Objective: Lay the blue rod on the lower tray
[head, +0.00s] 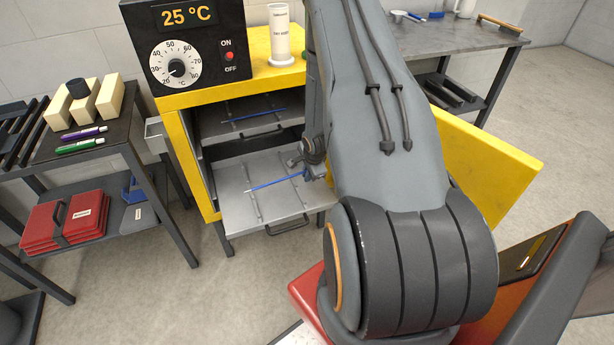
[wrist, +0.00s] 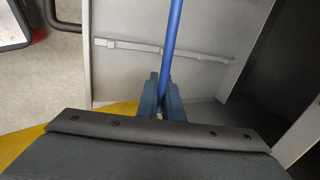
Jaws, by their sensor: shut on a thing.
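My gripper (head: 310,176) is shut on a blue rod (head: 273,183) near one end, at the right of the lower tray. In the wrist view the rod (wrist: 172,40) runs up and away from between the two blue fingers (wrist: 164,103). The lower tray (head: 240,208) is a grey metal sheet pulled out of the yellow cabinet. In the head view the rod lies over this tray, and I cannot tell whether it touches. Tray surface also shows behind the rod in the wrist view (wrist: 125,75). My arm hides part of the cabinet's right side.
Another blue rod (head: 253,115) lies on the upper tray (head: 215,129) inside the cabinet (head: 190,150). The yellow door (head: 485,165) stands open at the right. A left rack (head: 120,150) holds pens, blocks and red cases. A white cylinder (head: 280,38) stands on top.

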